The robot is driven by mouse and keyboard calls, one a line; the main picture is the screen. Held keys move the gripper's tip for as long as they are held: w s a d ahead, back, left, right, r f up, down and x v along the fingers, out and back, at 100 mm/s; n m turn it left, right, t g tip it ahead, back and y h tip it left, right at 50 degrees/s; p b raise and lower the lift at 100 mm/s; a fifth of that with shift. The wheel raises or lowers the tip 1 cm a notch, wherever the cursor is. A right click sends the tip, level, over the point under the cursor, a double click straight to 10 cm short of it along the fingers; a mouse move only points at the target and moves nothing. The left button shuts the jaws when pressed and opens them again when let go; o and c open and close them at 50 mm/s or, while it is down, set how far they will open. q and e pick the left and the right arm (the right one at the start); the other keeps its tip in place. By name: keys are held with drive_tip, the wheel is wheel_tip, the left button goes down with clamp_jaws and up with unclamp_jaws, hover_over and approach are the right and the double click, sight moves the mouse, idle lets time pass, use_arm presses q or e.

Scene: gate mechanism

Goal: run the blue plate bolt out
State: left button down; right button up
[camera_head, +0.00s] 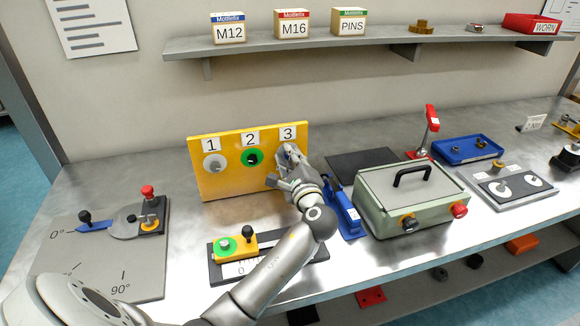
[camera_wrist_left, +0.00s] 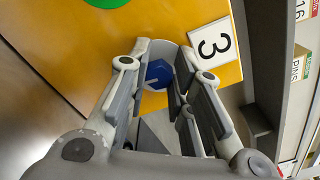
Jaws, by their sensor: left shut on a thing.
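A yellow board (camera_head: 228,180) stands upright on the bench with places marked 1, 2 and 3. My left gripper (camera_head: 288,156) reaches its place 3 and covers most of it in the head view. In the left wrist view the gripper (camera_wrist_left: 160,70) is shut around the bolt in front of the board. A blue angular piece (camera_wrist_left: 158,73) with a small pale mark shows between the fingertips, just beside the label 3 (camera_wrist_left: 213,44). The fingers hide the rest of the bolt. My right gripper is not in view.
Place 1 has a grey disc (camera_head: 214,163) and place 2 a green ring (camera_head: 252,157). A blue clamp-like block (camera_head: 345,213) and a pale green box (camera_head: 412,196) stand right of my gripper. A slotted fixture (camera_head: 235,246) lies in front of the board. A shelf (camera_head: 385,42) runs above.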

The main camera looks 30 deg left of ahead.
use_arm(q)
drive_tip(key=c, duration=1.5)
unclamp_jaws()
